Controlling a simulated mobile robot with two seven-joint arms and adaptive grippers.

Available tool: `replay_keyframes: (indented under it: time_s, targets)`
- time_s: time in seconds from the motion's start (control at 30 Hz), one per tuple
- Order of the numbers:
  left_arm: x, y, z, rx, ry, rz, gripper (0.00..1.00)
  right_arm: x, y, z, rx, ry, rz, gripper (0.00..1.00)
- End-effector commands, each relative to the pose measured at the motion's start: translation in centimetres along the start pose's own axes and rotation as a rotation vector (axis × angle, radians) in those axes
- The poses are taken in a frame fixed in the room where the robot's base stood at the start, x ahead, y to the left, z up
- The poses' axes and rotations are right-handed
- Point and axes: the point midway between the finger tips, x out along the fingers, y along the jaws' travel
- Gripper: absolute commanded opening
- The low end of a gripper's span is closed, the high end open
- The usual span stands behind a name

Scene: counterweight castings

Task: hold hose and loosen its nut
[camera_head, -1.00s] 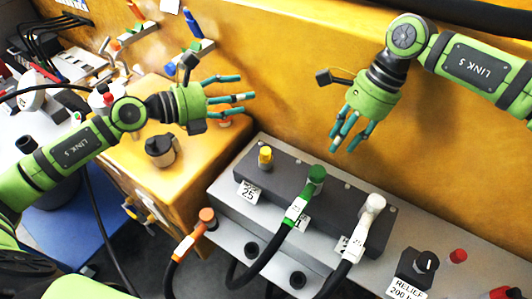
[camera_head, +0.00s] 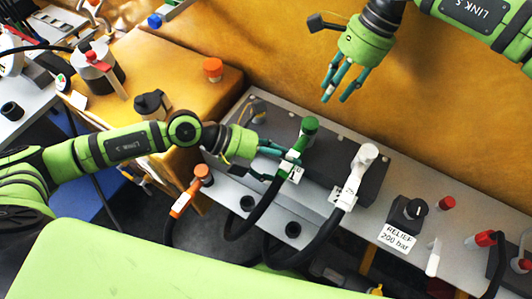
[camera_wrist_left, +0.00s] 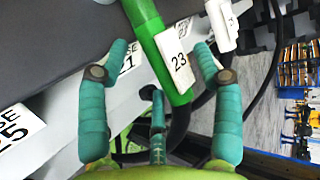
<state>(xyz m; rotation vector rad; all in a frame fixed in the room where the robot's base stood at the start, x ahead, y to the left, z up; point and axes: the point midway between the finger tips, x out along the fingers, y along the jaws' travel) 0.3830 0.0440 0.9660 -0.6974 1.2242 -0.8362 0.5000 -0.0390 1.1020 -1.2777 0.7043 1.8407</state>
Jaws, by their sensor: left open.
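A green hose end (camera_head: 292,158) with a white tag rises to a green nut (camera_head: 310,125) on the dark manifold block (camera_head: 345,178). In the left wrist view the green hose (camera_wrist_left: 163,45) carries a tag reading 23. My left gripper (camera_head: 280,160) is open at this hose; in the wrist view its fingers (camera_wrist_left: 160,68) lie on both sides of the hose, apart from it. A white hose (camera_head: 350,185) and an orange hose (camera_head: 186,195) stand on either side. My right gripper (camera_head: 340,90) is open and empty above the block, fingers pointing down.
A relief knob (camera_head: 413,209) with a label and several red caps (camera_head: 446,203) are to the right. An orange cabinet (camera_head: 180,60) bearing a black knob (camera_head: 150,104) stands left of the block. Open black ports (camera_head: 293,229) lie in front.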

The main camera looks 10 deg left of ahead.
Motion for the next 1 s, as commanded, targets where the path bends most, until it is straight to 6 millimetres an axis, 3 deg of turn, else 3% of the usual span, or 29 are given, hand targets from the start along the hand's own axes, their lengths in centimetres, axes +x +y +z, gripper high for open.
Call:
replay_keyframes:
  time_s: [0.2, 0.47, 0.5, 0.63, 0.67, 0.77, 0.8, 1.0]
  targets:
    - [1.7, 0.0, 0.1, 0.001, -0.001, 0.001, 0.66, 0.0, 0.0, 0.0, 0.000, 0.000, 0.000, 0.39]
    - [1.9, 0.0, 0.0, 0.001, -0.001, 0.001, 0.66, 0.0, 0.0, 0.0, 0.000, 0.000, 0.000, 0.39]
    - [1.9, 0.0, 0.0, 0.001, -0.001, 0.001, 0.58, 0.0, 0.0, 0.0, 0.000, 0.000, 0.000, 0.39]
    - [1.9, 0.0, 0.1, 0.001, -0.001, 0.001, 0.06, 0.0, 0.0, 0.0, 0.000, 0.000, 0.000, 0.39]
    - [1.9, 0.0, 0.1, 0.001, -0.001, 0.001, 0.00, 0.0, 0.0, 0.0, 0.000, 0.000, 0.000, 0.39]
    - [1.9, 0.0, 0.1, 0.001, -0.002, 0.000, 0.00, 0.0, 0.0, 0.0, 0.000, 0.000, 0.000, 0.43]
    - [1.9, 0.0, 0.1, 0.001, -0.002, 0.000, 0.00, 0.0, 0.0, 0.0, 0.001, 0.000, 0.000, 0.59]
    - [1.9, 0.0, 0.1, 0.001, -0.002, 0.000, 0.00, 0.0, 0.1, 0.4, 0.102, 0.018, 0.005, 0.61]
